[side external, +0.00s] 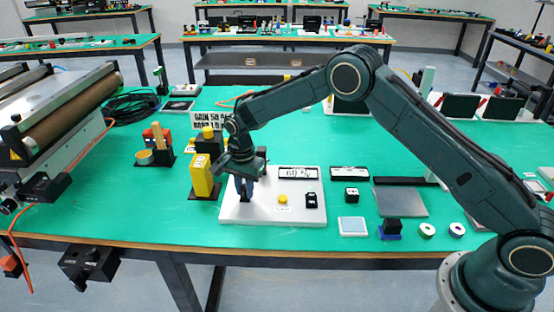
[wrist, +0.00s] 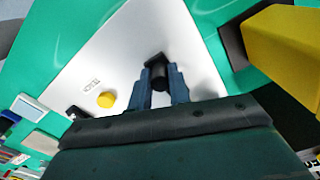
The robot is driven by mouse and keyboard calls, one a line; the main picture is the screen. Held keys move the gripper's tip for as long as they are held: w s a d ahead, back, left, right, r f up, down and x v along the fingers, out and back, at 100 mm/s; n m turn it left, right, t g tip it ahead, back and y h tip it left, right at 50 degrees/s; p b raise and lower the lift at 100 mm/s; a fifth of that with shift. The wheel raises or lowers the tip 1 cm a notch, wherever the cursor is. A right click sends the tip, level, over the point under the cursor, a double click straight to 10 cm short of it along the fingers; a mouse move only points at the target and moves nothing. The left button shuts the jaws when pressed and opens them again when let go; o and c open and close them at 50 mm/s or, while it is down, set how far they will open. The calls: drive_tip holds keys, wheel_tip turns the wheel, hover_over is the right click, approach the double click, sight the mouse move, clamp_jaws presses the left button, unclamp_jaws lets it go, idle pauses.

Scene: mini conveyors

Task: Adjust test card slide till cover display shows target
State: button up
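A white panel (side external: 260,214) lies on the green table and carries a display window with dark markings (side external: 298,173), too small to read. It also shows in the wrist view (wrist: 120,55). My gripper (side external: 243,186) points down over the panel's left part. In the wrist view, its two blue fingers (wrist: 161,86) stand on either side of a black upright knob-like part (wrist: 158,72) on the panel. I cannot tell whether they touch it. I cannot tell which part is the test card slide.
A yellow button (side external: 283,199) and black switch (side external: 312,200) sit on the panel. A yellow block (side external: 201,176) stands close left of my gripper. A roller machine (side external: 70,110) is at far left. Small parts and a grey plate (side external: 400,202) lie right.

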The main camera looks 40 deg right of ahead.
drive_tip(key=o, duration=0.4)
drive_tip(key=shift+r, duration=0.15)
wheel_tip(320, 180, up, 14)
drive_tip(key=shift+f, duration=0.2)
idle(0.4)
drive_tip(key=shift+r, duration=0.1)
